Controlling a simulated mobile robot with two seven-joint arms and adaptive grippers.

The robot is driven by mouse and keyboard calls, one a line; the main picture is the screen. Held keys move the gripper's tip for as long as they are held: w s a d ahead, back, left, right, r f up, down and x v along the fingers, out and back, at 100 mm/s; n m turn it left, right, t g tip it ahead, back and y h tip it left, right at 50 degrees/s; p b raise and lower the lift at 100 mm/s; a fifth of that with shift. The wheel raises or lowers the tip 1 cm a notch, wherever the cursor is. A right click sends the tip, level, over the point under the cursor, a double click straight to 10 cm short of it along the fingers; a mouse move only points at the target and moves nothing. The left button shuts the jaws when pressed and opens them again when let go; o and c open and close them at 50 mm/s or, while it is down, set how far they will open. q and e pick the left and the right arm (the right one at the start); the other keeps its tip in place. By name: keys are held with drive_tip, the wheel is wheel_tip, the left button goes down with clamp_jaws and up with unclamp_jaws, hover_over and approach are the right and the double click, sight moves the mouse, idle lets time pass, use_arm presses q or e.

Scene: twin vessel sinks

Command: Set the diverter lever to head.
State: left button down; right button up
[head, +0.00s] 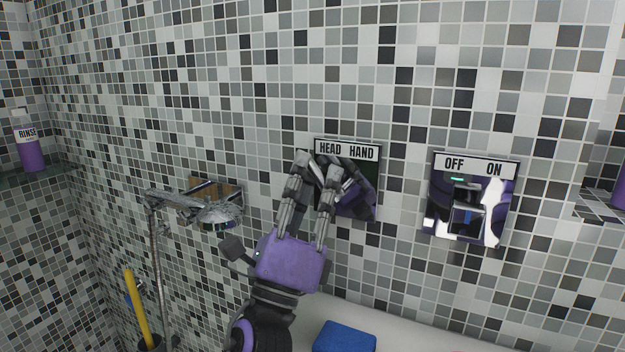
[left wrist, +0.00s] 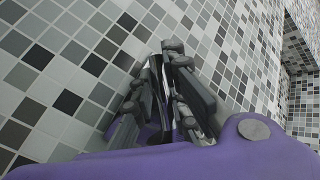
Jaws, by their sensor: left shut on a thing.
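The diverter plate (head: 366,203) is a dark, glossy panel on the tiled wall. Its label (head: 347,150) reads HEAD on the left and HAND on the right. My left gripper (head: 319,163) reaches up from below, with its fingertips at the plate's upper left, under the word HEAD. It is shut on the diverter lever, a shiny piece (left wrist: 158,84) showing between the fingers in the left wrist view. The fingers hide much of the lever and the plate's left side, so its exact angle is hard to tell. My right gripper is not in view.
An OFF/ON panel (head: 469,197) is on the wall to the right. A chrome shower fitting (head: 208,208) with a hose is at the left. A purple RINSE bottle (head: 31,143) stands on a corner shelf. A blue block (head: 345,338) lies below, on a white ledge.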

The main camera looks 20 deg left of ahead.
use_arm(q)
drive_tip(key=c, duration=2)
unclamp_jaws()
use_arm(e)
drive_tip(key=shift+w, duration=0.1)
use_arm(q)
drive_tip(key=v, duration=1.2)
drive_tip(key=shift+s, duration=0.1)
